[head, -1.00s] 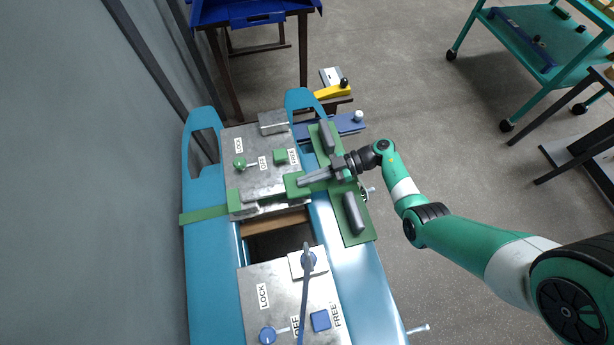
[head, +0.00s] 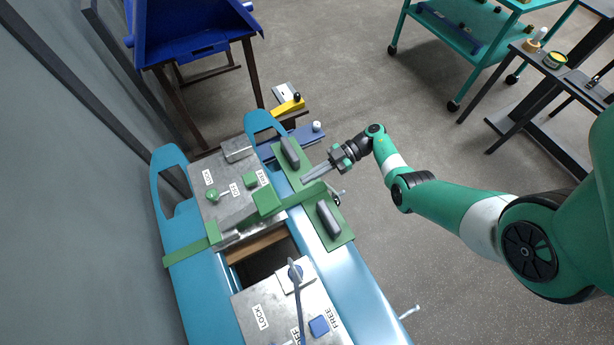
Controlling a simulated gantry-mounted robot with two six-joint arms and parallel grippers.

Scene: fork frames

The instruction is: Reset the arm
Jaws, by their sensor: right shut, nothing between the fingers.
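My right gripper (head: 312,177) is shut and empty. It shows in the head view just above or beside the right part of the green bar (head: 312,193), pointing left; whether it touches the bar I cannot tell. The green arm (head: 445,203) behind it is mine and comes in from the right. My left gripper is not in view.
A blue bench (head: 345,275) carries a metal panel (head: 210,185) with a green knob (head: 212,195), and a second panel (head: 262,312) with a blue button (head: 319,326). Dark grey handles (head: 328,218) stand on a green plate. A blue bin (head: 190,30) and teal cart (head: 465,40) stand behind.

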